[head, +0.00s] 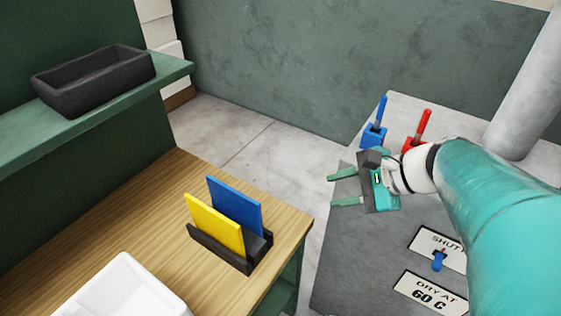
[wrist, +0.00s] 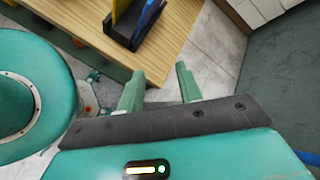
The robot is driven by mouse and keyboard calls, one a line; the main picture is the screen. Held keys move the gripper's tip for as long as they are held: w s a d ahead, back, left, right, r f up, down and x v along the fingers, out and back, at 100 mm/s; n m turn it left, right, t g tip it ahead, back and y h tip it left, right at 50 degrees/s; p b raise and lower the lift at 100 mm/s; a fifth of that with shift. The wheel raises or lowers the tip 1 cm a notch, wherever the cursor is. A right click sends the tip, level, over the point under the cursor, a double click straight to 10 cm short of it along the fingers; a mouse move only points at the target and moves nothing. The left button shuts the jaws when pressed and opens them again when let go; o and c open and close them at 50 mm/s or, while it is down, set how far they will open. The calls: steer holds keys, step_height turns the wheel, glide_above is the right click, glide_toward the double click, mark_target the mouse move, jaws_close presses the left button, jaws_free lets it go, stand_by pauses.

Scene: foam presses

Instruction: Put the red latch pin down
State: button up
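The red latch pin (head: 423,124) stands up, leaning slightly right, at a red block (head: 409,145) on the grey press top at the right of the head view. My arm partly hides the block's lower part. My gripper (head: 332,190) is left of and nearer than the pin, pointing left, with its two green fingers apart and nothing between them. In the wrist view my gripper (wrist: 160,72) also shows spread, empty fingers. The red pin is not in the wrist view.
A blue pin (head: 381,110) stands at a blue block (head: 373,137) left of the red one. A small blue lever (head: 438,260) sits by the SHUT label. A wooden bench (head: 165,205) holds a dark rack (head: 222,251) with blue and yellow boards. A black bin (head: 95,82) sits on a green shelf.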

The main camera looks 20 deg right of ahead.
steer(key=s+a+n+h, duration=0.1)
steer(key=a+n+h, duration=0.2)
steer(key=n, duration=0.6)
steer(key=s+a+n+g+h, duration=0.1)
steer(key=a+n+h, duration=0.3)
steer(key=n, duration=0.5)
steer(key=shift+s+a+r, duration=0.4)
steer(key=shift+a, duration=0.65)
steer(key=shift+s, duration=0.1)
